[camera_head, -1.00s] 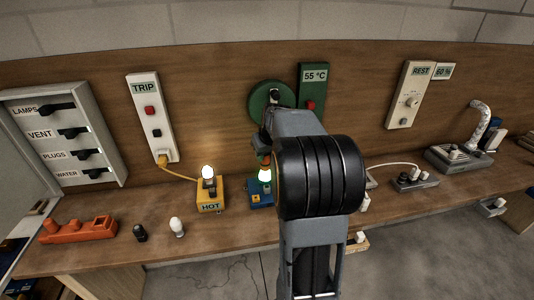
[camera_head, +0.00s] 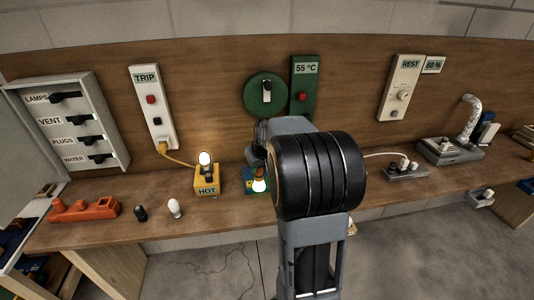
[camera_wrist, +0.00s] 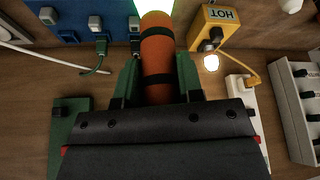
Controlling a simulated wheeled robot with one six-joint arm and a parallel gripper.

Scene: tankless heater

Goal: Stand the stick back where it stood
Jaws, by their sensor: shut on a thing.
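The stick (camera_wrist: 158,62) is an orange cylinder with black bands. In the wrist view it lies between the fingers of my gripper (camera_wrist: 157,78), which is shut on it. Its far end points up the picture toward a bright pale-green glow. In the head view a small orange part of the stick (camera_head: 260,173) shows left of my arm, with a white glow just under it, at the blue box (camera_head: 249,186) on the bench. My arm hides most of the stick and my gripper there. I cannot tell whether the stick touches the box.
The yellow HOT box (camera_head: 207,184) with a lit bulb stands just left of the blue box. An orange holder (camera_head: 85,210) and black and white bulbs stand further left. A grey socket block (camera_head: 406,174) is at right. The bench front between is clear.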

